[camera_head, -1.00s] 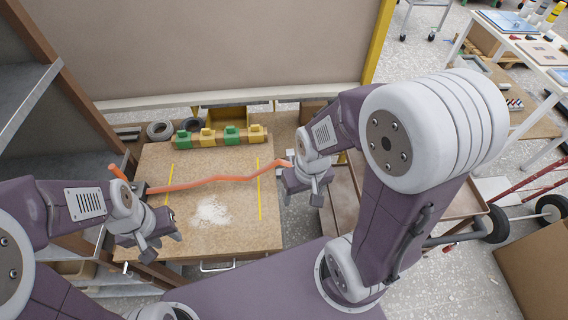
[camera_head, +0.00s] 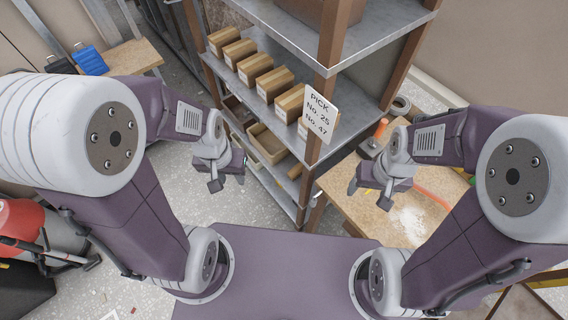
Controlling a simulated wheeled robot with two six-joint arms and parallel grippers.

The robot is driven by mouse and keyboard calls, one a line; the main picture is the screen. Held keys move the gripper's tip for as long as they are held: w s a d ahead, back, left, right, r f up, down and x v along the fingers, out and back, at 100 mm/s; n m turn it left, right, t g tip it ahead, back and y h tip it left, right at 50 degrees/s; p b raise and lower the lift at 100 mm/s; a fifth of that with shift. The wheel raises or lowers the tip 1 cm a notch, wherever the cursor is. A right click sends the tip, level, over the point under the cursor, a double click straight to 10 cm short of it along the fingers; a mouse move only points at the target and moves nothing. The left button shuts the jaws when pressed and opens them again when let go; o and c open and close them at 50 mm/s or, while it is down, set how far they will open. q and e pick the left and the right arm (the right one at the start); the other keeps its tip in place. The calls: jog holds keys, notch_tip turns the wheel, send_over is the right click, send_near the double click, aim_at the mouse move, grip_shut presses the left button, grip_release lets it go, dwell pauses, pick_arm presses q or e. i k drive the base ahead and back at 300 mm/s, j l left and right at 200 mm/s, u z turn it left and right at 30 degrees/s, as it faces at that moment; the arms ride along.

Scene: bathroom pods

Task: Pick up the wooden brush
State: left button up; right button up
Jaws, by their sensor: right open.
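I cannot make out a wooden brush in this view. White powder (camera_head: 408,221) lies on a wooden-topped workbench (camera_head: 345,178) at the right. My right gripper (camera_head: 369,194) is open and empty, in front of the bench's left part and hiding some of its top. My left gripper (camera_head: 229,182) is open and empty, in front of the shelf unit and over the floor.
A metal shelf unit (camera_head: 268,112) with a row of cardboard boxes (camera_head: 257,69) and a pick sign (camera_head: 318,112) stands ahead, close to both grippers. An orange hose (camera_head: 432,196) lies on the bench. Speckled floor (camera_head: 262,213) is clear at centre left.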

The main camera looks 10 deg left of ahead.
aim_at(296, 172)
jog(key=z, duration=1.25)
jog(key=u, duration=1.25)
jog(key=i+j+z, duration=0.1)
jog(key=j+z, duration=0.25)
jog(key=z, duration=0.15)
jog(key=j+z, duration=0.3)
jog(key=z, duration=0.15)
jog(key=j+z, duration=0.35)
jog(key=z, duration=0.15)
jog(key=k+j+z, duration=0.1)
jog(key=j+z, duration=0.25)
jog(key=z, duration=0.15)
